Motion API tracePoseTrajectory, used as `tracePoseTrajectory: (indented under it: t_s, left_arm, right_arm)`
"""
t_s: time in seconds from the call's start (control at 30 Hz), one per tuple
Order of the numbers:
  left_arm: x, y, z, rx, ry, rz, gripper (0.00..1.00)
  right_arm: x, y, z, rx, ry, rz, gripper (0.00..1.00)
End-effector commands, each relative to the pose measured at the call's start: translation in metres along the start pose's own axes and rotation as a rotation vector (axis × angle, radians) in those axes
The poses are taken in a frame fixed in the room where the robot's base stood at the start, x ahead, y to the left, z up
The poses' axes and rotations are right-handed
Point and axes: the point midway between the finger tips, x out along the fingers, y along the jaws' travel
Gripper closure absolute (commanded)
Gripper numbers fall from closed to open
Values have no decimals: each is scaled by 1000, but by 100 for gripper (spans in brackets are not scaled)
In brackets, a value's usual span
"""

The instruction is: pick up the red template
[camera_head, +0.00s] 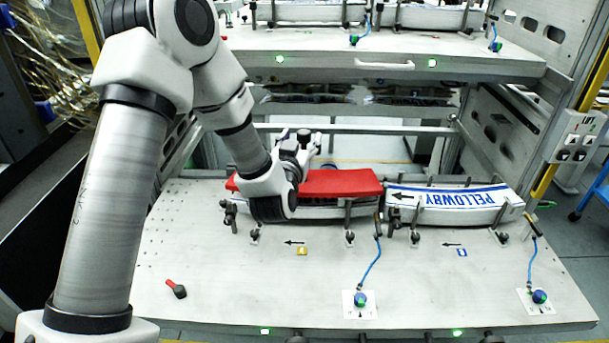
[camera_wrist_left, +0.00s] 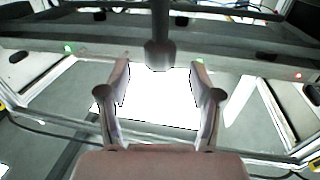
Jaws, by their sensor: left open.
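The red template (camera_head: 341,183) is a flat, slightly curved red piece lying on top of the left label stack in its holder on the lower shelf. My left arm covers part of it, and a small bit of red shows left of the wrist. My left gripper (camera_head: 304,148) is above and just behind the template's left part in the head view. In the left wrist view, the gripper (camera_wrist_left: 160,108) has its two fingers wide apart with nothing held between them. The template is not clearly seen in that view. My right gripper is not in view.
Metal posts and clamps (camera_head: 350,238) stand along the holders. A red-handled knob (camera_head: 177,289) lies front left. An upper shelf (camera_head: 400,62) overhangs at the back. The front of the lower shelf (camera_head: 270,290) is mostly clear.

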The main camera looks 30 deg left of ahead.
Motion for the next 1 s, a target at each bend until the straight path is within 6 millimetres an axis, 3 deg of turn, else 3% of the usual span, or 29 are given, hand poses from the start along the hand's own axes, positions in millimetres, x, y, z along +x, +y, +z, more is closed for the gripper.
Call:
tracePoseTrajectory:
  t_s: [0.17,0.37,0.4,0.57,0.6,1.0]
  left_arm:
    - [28,0,0,0,1,-2,36]
    - [30,0,2,0,-1,0,36]
    - [30,0,2,0,-1,0,40]
    - [30,0,2,0,-1,0,96]
    - [30,0,2,0,-1,0,100]
    - [31,1,-1,0,0,0,100]
  right_arm:
    - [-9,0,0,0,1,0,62]
    - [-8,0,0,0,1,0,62]
    - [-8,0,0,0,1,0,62]
    - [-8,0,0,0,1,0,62]
    - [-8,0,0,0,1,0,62]
    - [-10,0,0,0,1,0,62]
